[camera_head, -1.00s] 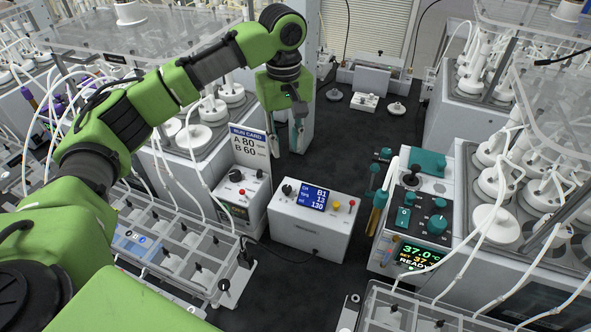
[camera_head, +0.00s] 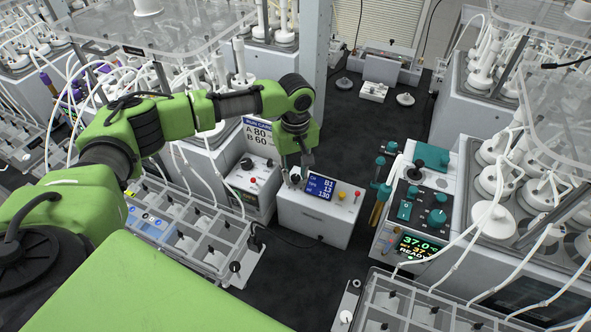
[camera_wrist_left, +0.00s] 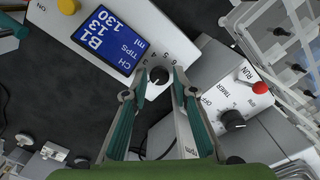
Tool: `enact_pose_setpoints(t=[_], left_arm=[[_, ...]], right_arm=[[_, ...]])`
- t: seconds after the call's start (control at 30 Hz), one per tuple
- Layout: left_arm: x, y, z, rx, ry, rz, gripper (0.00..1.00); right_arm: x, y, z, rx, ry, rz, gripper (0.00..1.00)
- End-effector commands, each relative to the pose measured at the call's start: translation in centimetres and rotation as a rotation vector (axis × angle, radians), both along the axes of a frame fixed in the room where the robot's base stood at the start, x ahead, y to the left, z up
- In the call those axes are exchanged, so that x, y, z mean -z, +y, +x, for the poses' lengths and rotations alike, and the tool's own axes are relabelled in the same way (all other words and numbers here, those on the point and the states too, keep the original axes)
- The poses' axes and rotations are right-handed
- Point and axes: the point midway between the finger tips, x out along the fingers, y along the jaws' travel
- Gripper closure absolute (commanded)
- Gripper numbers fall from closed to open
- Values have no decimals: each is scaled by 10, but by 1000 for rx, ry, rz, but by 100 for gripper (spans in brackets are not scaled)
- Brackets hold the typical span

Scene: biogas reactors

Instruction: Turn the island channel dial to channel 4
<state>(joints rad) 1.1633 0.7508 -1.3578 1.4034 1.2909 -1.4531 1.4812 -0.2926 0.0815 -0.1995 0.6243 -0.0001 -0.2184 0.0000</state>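The island channel dial (camera_wrist_left: 158,75) is a small black knob on the white control box (camera_head: 314,218), with printed numerals around it. Beside it a blue display (camera_wrist_left: 106,38) reads CH B1, TIPS 13, ml 130. My left gripper (camera_wrist_left: 155,88) is open, pointing down at the dial, one teal-backed finger on each side of it. I cannot tell whether the fingertips touch the knob. In the head view my left gripper (camera_head: 295,174) is over the box's left end and largely hides the dial. My right gripper is not in view.
A teal-topped station (camera_head: 415,215) stands to the right. Dark bench shows behind and in front.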

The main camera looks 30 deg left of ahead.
Motion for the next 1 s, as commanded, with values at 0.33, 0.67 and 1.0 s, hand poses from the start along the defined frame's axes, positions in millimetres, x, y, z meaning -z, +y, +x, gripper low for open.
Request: enact_pose_setpoints(t=[0.33,0.67,1.0], left_arm=[[1,0,0,0,0,0,100],[1,0,0,21,1,-1,100],[1,-1,0,209,1,-3,100]], right_arm=[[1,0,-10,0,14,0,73],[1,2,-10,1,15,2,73],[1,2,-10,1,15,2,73]])
